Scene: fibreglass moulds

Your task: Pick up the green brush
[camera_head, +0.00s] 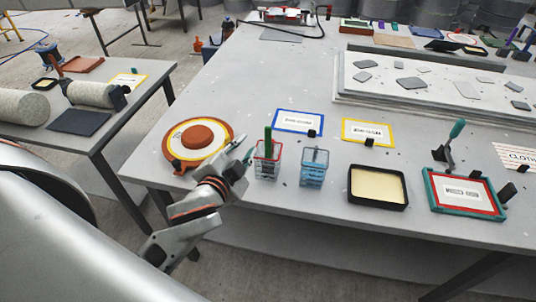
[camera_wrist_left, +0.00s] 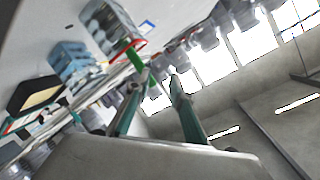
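The green brush (camera_head: 268,139) stands upright in a clear, red-rimmed holder (camera_head: 267,166) near the table's front edge; its lower part is inside the holder. My left gripper (camera_head: 244,152) is just left of the brush, at about the height of its handle. In the left wrist view the two fingers of the gripper (camera_wrist_left: 154,86) are apart with nothing between them. The green handle (camera_wrist_left: 139,66) shows there beyond the fingertips, nearer the left finger. I cannot tell the exact gap. My right gripper is in neither view.
A blue-rimmed holder (camera_head: 314,168) stands right of the red one. A round orange-and-white piece (camera_head: 198,140) lies left of the gripper. A black tray (camera_head: 377,201), framed signs and a teal-handled tool (camera_head: 453,142) are further right. A white mould panel (camera_head: 435,82) lies behind.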

